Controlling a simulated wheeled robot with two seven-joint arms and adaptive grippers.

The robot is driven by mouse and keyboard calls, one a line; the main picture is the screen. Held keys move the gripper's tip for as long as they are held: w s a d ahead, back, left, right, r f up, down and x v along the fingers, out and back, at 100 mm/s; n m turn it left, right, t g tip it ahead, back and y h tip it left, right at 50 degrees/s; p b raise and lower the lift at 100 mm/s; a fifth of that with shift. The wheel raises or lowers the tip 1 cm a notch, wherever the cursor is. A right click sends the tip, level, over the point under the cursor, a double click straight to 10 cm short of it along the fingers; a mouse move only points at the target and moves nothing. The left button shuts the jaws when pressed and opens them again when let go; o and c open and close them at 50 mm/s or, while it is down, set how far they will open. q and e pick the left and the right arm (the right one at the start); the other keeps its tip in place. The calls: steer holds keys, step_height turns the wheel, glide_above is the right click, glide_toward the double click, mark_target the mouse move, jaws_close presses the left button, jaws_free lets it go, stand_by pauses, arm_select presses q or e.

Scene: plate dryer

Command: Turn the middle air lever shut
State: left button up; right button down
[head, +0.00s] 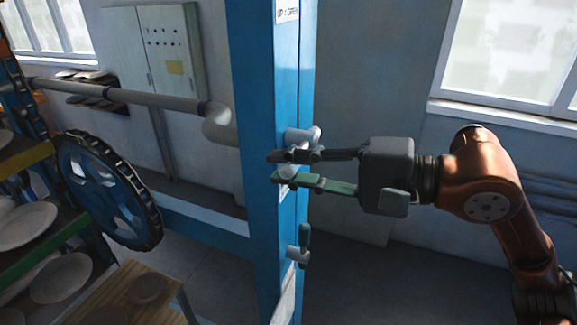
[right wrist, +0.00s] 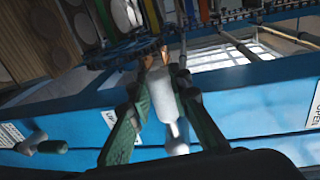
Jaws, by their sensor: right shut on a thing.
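A blue post (head: 272,90) stands upright in the middle of the head view with small levers on its side. My right gripper (head: 283,168) reaches in from the right, its fingers level at the post. It is shut on a pale lever, which shows between the fingers in the right wrist view (right wrist: 162,97). In the head view the fingers hide much of this lever. A grey cylindrical part (head: 302,137) shows just above the upper finger. A lower lever (head: 304,238) with a dark green upright handle is below, apart from the gripper. My left gripper is out of view.
A label (head: 287,11) is high on the post. A large dark toothed wheel (head: 107,190) and shelves of plates (head: 62,278) are at the left. A pipe (head: 150,101) runs to the post from behind. Right of the post is open floor.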

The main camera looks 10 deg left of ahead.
steer(key=shift+f, duration=0.15)
steer(key=c, duration=1.7)
jaws_free()
steer(key=shift+c, duration=0.2)
steer(key=v, duration=1.2)
